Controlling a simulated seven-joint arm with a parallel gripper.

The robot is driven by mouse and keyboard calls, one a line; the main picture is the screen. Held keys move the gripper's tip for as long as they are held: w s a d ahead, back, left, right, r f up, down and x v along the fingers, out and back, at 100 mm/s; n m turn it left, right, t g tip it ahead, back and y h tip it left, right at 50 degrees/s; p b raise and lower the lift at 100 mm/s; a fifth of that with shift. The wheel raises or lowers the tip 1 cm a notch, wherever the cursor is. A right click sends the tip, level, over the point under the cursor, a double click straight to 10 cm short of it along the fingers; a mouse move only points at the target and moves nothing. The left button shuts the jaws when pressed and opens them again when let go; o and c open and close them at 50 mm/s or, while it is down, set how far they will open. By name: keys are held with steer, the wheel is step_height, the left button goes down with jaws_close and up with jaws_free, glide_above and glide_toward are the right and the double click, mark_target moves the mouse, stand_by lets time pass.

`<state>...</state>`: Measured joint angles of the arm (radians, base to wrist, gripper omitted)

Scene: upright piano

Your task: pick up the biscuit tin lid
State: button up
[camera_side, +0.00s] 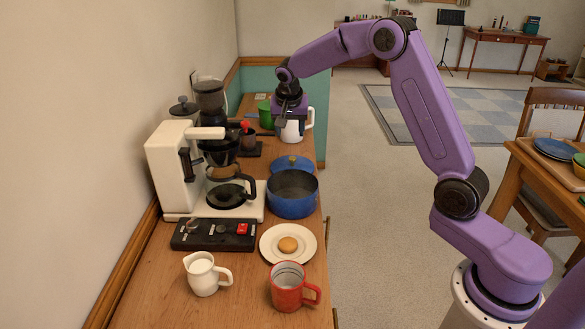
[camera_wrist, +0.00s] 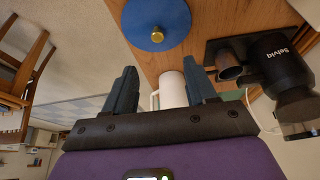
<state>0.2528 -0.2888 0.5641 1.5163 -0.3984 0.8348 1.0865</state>
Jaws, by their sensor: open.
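A round blue lid (camera_side: 292,163) lies on the wooden counter just behind an open blue round container (camera_side: 292,195). In the wrist view the lid (camera_wrist: 157,22) shows a brass knob at its middle. It may be the biscuit tin lid; no label shows. My gripper (camera_side: 290,112) is beyond the lid, at a white mug, pointing down. In the wrist view my gripper (camera_wrist: 158,75) has its fingers apart, with the white mug (camera_wrist: 172,92) showing between them. I cannot tell whether they touch the mug. The lid is outside the fingers.
A cream coffee maker (camera_side: 172,165) and a dark grinder (camera_side: 211,100) stand along the wall. Nearer are a plate (camera_side: 270,254) with a biscuit, a cream jug (camera_side: 202,274) and a red mug (camera_side: 288,290). The counter's right edge runs close by the blue container.

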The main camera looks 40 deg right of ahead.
glide_above(293, 158)
steer(key=s+a, duration=0.1)
steer(key=a, duration=0.1)
steer(key=f, duration=0.7)
steer(key=shift+s+a+f, duration=0.2)
steer(key=shift+f, duration=0.1)
steer(key=shift+d+x, duration=0.1)
steer(key=shift+x, duration=1.2)
steer(key=shift+d+x, duration=0.15)
steer(key=shift+x, duration=1.15)
steer(key=shift+s+r, duration=0.1)
jaws_close()
